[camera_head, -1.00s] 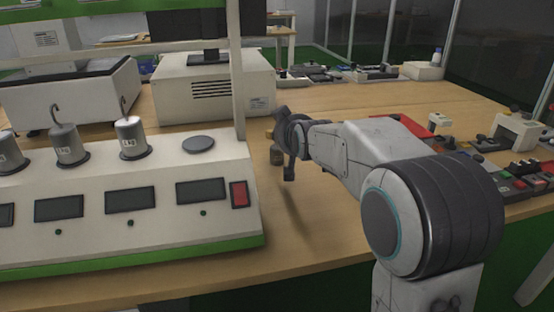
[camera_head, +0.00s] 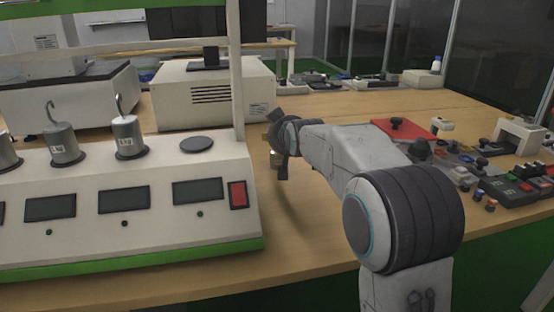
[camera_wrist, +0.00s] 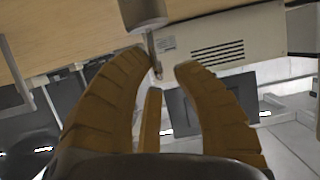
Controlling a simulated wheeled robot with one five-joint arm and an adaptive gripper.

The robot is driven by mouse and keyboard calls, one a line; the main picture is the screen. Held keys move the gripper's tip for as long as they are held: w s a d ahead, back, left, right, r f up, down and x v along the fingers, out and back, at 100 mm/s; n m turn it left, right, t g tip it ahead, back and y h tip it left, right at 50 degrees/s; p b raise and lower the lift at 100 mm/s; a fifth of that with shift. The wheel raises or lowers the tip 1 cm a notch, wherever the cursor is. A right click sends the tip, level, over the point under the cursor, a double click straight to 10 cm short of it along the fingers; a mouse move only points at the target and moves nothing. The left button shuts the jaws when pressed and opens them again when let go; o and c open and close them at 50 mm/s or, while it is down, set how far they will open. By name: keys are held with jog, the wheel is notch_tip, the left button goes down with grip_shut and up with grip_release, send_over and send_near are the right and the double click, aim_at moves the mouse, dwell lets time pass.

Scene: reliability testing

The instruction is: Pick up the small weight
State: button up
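The small weight is a grey metal cylinder with a thin hook. In the wrist view the weight (camera_wrist: 144,12) is at the top edge, partly cut off, its hook reaching down between the fingertips. In the wrist view my gripper (camera_wrist: 163,66) has yellow-brown fingers spread apart, with a gap around the hook. I cannot tell whether any finger touches it.
A white test station (camera_head: 160,225) with displays stands to the left and carries larger hooked weights (camera_head: 128,138). A white vented box (camera_head: 215,95) is behind. A red plate (camera_head: 405,129) and several small parts lie to the right. The wooden table (camera_head: 345,103) has free room behind my arm.

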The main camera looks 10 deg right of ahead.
grip_shut()
jog(key=shift+r, duration=0.15)
jog(key=shift+r, duration=0.15)
dwell(0.4)
